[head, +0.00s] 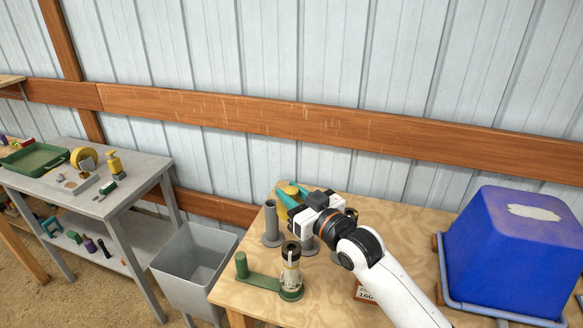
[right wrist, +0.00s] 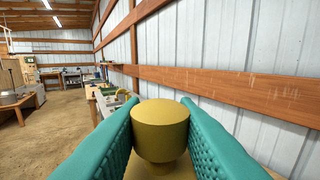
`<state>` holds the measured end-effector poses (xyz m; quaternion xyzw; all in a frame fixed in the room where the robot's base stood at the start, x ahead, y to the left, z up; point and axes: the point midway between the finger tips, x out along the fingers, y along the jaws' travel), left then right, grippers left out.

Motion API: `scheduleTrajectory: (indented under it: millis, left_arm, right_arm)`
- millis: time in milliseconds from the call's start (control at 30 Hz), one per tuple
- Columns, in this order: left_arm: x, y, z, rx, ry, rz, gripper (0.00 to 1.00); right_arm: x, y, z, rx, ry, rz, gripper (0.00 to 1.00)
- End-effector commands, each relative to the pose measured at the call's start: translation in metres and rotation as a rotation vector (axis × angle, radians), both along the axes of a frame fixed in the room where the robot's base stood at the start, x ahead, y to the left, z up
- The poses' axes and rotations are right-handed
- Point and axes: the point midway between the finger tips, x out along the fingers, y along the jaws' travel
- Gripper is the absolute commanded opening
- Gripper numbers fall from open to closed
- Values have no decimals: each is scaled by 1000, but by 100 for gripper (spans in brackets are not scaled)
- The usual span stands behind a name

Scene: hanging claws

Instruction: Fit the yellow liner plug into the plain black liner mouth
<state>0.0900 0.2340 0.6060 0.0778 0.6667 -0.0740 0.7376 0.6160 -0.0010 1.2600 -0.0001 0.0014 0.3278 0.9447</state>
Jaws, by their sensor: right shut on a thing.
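The yellow liner plug (head: 291,190) is between the teal fingers of my right gripper (head: 287,199), above the back left of the wooden table. In the right wrist view the plug (right wrist: 160,118) shows a wide round head over a narrower part, with a finger pressed on each side. A small upright cylinder with a black rim (head: 291,246) stands in a green holder (head: 262,283) at the table's front left. It looks like the black liner mouth, but its opening is too small to make out. The plug is apart from it, farther back. My left gripper is not in view.
Grey flanged posts (head: 270,225) stand near the gripper, some partly hidden by it. A blue bin (head: 515,250) fills the table's right side. A grey bin (head: 193,268) stands left of the table, and a grey workbench (head: 130,187) holds a green tray (head: 34,160).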

Motion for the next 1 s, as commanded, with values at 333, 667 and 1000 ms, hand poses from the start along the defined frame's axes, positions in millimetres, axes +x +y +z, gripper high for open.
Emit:
scheduleTrajectory:
  millis: [333, 667, 1000]
  left_arm:
    - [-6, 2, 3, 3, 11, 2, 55]
    - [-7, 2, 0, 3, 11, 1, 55]
    - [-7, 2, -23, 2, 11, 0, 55]
  right_arm:
    - [5, 0, 7, 2, -1, 5, 5]
    - [4, 0, -4, -3, 0, 1, 5]
    - [4, -1, -38, -3, -1, 1, 5]
